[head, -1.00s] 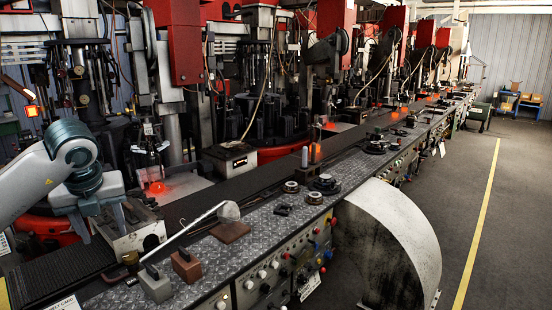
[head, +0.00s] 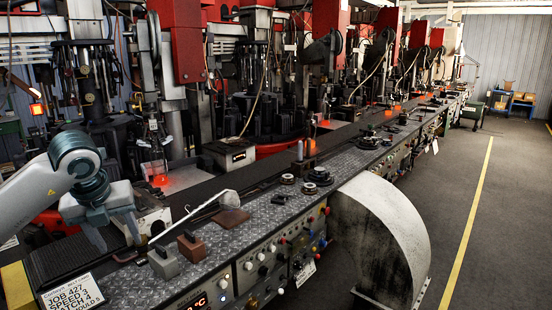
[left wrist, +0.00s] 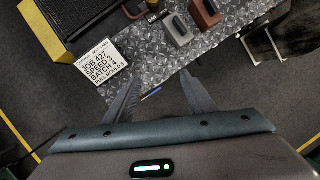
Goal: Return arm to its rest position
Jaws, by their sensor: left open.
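My left arm (head: 35,192) comes in from the left in the head view. Its gripper (head: 118,243) points down, open and empty, over the left end of the machine bench. My right gripper is not in view.
A grey block (head: 163,262), a brown block (head: 191,247) and a long-handled ladle (head: 190,218) lie on the checker-plate bench (head: 235,250) close by. A job sign (head: 72,296) stands at the left end. Red presses line the back. The floor (head: 500,230) at right is clear.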

